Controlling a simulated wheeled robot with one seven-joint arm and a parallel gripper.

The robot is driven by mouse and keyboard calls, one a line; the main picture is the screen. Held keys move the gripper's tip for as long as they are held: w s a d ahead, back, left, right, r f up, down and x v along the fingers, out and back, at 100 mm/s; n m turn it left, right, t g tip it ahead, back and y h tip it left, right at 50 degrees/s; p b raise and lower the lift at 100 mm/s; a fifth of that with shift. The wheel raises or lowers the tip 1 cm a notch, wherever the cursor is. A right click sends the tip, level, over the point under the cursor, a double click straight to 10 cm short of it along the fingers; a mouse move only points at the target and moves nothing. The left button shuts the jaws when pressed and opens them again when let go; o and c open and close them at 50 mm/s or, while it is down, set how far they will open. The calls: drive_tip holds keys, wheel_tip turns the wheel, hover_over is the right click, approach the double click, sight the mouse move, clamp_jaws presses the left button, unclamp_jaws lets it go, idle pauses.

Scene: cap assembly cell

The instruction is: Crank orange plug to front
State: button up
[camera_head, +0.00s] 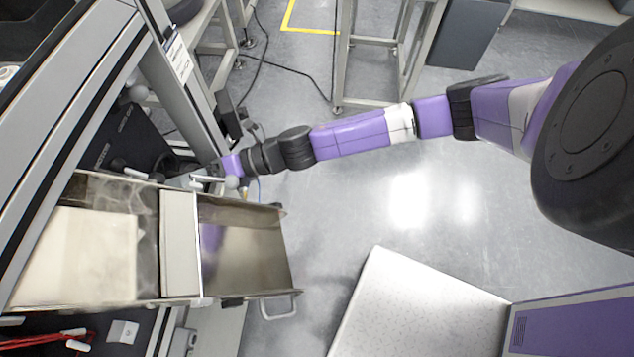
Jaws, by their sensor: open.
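My arm reaches left from the right side, and my gripper (212,170) is at its far end, beside the machine frame above the metal tray. The gripper is open, but its fingers are small and partly lost against the dark parts there. A small orange-yellow spot (245,192) shows just below my wrist, near the tray's upper edge. It is too small to tell whether it is the orange plug. I cannot make out a crank or which way the plug faces.
The metal tray (262,262) with a handle (279,309) juts out from the machine (92,92). Metal stands (341,60) and a dark cabinet (466,30) are at the back. A white speckled surface (415,310) is at the lower right. The floor between is clear.

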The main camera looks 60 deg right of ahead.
drive_tip(key=s+d+r+m+h+p, duration=0.1)
drive_tip(key=s+d+r+m+h, duration=0.1)
drive_tip(key=s+m, duration=0.6)
drive_tip(key=s+d+r+m+t+h+p, duration=0.1)
drive_tip(key=s+d+r+m, duration=0.3)
drive_tip(key=s, duration=1.7)
drive_tip(key=d+m+h+p, duration=0.1)
drive_tip(key=m, duration=0.3)
drive_tip(key=shift+r, duration=0.1)
drive_tip(key=shift+c, duration=1.4)
drive_tip(key=shift+w+a+p, duration=0.1)
drive_tip(key=shift+p, duration=0.2)
